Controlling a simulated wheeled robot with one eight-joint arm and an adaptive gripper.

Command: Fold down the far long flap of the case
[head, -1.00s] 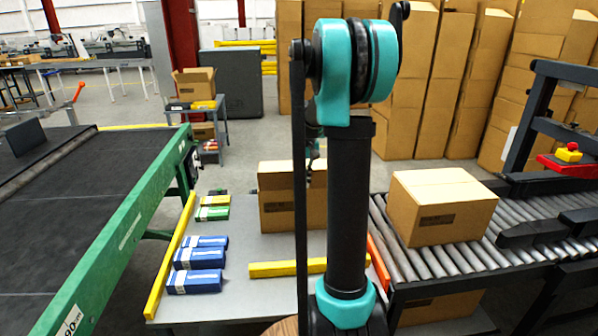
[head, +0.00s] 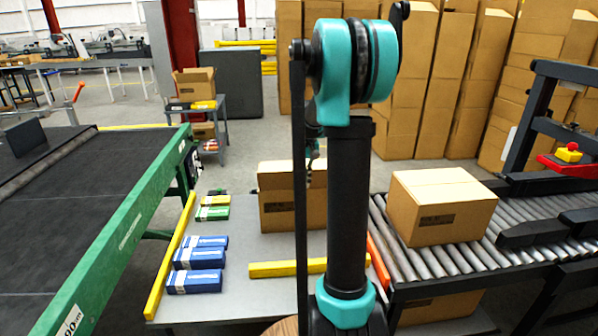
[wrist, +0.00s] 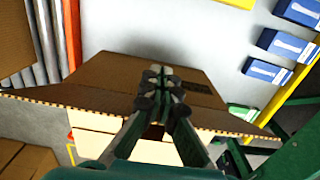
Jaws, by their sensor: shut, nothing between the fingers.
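The case (head: 280,212) is a brown carton on the grey table, partly hidden by my arm in the head view. A lighter panel, which looks like the far long flap (head: 275,178), stands up above its near wall. In the wrist view the case (wrist: 105,75) shows from above, with cut flap edges spreading to both sides and a pale panel (wrist: 95,147) below them. My gripper (wrist: 158,76) is shut and empty, its fingertips over the case. I cannot tell whether they touch it. In the head view my gripper is mostly hidden behind my arm.
A closed carton (head: 443,205) sits on the roller conveyor (head: 425,260) to the right. Blue packs (head: 195,282) and a yellow bar (head: 285,268) lie on the table. A green-framed belt conveyor (head: 115,235) is at the left. Carton stacks (head: 405,110) stand behind.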

